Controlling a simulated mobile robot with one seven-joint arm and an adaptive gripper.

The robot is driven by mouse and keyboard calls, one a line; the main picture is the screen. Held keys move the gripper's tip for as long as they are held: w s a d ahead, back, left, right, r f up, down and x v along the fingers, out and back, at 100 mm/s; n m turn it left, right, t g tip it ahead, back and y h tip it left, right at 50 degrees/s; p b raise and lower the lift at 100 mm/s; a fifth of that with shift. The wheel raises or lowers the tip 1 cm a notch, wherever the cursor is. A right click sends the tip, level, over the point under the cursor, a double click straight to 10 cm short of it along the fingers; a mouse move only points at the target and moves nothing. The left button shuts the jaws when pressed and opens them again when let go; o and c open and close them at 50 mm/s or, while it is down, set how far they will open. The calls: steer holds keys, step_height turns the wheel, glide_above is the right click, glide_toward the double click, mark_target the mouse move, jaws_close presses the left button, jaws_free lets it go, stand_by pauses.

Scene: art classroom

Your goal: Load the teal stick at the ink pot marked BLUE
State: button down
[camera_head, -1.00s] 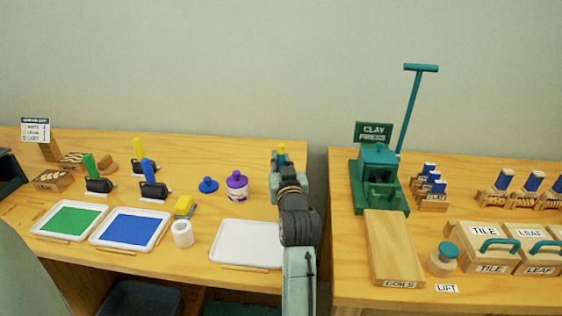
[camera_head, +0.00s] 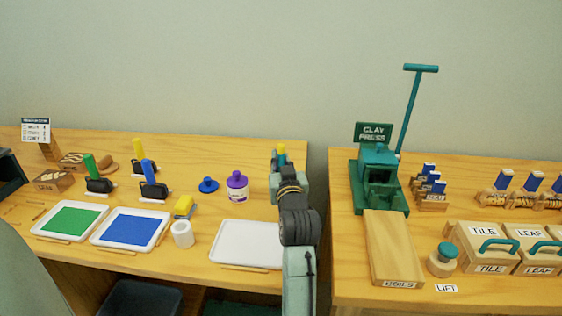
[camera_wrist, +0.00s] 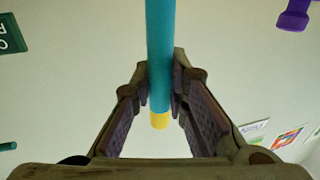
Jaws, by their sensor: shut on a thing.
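In the wrist view a teal stick (camera_wrist: 159,50) with a yellow end (camera_wrist: 159,121) runs down from the top edge between the fingers of my gripper (camera_wrist: 163,80). The fingers are shut on the stick; its far end is out of that view. In the head view my gripper (camera_head: 280,165) is at the back right of the left table, partly hidden by my arm, with a small yellow piece showing above it. I can read no pot marked BLUE.
Right, past a gap between tables, stands a green clay press (camera_head: 378,167) with a tall lever.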

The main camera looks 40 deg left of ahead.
mark_target(281, 146)
steer(key=shift+r+p, duration=1.95)
steer(key=shift+r, duration=1.35)
steer(key=shift+d+f, duration=0.1)
